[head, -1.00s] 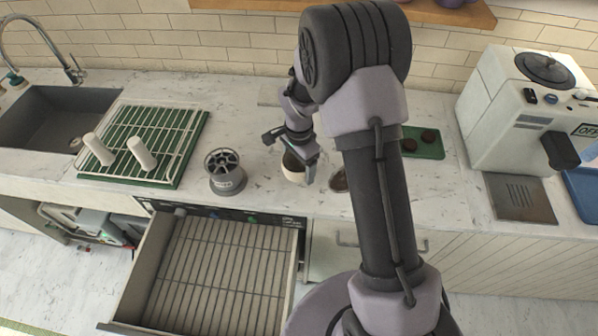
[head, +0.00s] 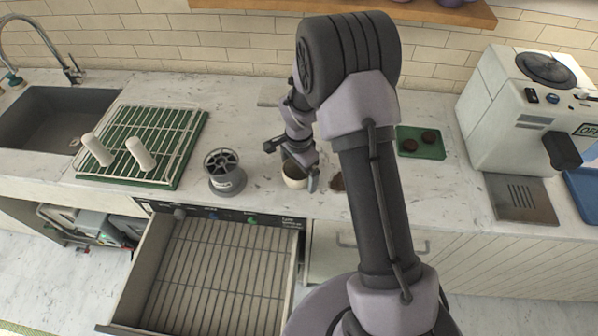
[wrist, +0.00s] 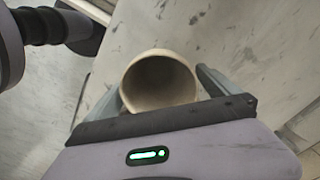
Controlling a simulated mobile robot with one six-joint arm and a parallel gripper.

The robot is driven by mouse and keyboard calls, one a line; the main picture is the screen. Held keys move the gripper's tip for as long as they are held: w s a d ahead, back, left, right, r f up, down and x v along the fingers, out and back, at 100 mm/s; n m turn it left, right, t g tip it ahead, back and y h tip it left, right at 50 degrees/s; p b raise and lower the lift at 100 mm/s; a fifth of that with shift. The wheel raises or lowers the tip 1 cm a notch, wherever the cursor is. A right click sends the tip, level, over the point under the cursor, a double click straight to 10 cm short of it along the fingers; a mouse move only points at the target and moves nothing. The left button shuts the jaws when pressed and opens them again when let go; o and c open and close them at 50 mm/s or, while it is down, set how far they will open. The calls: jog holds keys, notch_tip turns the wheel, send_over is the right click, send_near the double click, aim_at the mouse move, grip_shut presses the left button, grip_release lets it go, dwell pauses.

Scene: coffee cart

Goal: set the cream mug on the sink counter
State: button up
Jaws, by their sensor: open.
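The cream mug (head: 294,183) stands on the marble counter in front of the wall, right of the grey spoked canister. My gripper (head: 297,168) is down at the mug, partly covering it. In the wrist view the mug (wrist: 158,82) shows its dark open mouth, and my gripper (wrist: 160,78) is open with one finger on each side of it. I cannot tell whether either finger touches the mug. The sink counter (head: 165,88) is at the left, around the grey sink (head: 45,125).
A wire rack (head: 175,122) with two white pegs stands on a green mat beside the sink. The grey canister (head: 226,180) stands between rack and mug. A drawer (head: 205,270) hangs open below. Brown grounds (head: 337,182) lie right of the mug. A white machine (head: 520,105) stands right.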

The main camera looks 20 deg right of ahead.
jog(key=s+a+r+n+t+p, duration=0.1)
jog(key=s+r+n, duration=0.15)
jog(key=r, duration=1.05)
jog(key=s+a+r+n+t+p, duration=0.1)
jog(key=s+r, duration=0.3)
jog(key=r, duration=0.9)
jog(key=s+a+r+n+t+y, duration=0.1)
jog(key=s+r, duration=0.3)
jog(key=s, duration=0.5)
jog(key=s+a+r+n+t+y, duration=0.1)
jog(key=s+r+n+t, duration=0.1)
jog(key=s, duration=0.7)
jog(key=r+n, duration=0.1)
jog(key=n, duration=0.1)
jog(key=shift+a+r+n+t, duration=0.2)
jog(key=shift+r+n+t, duration=0.15)
jog(key=shift+t, duration=0.05)
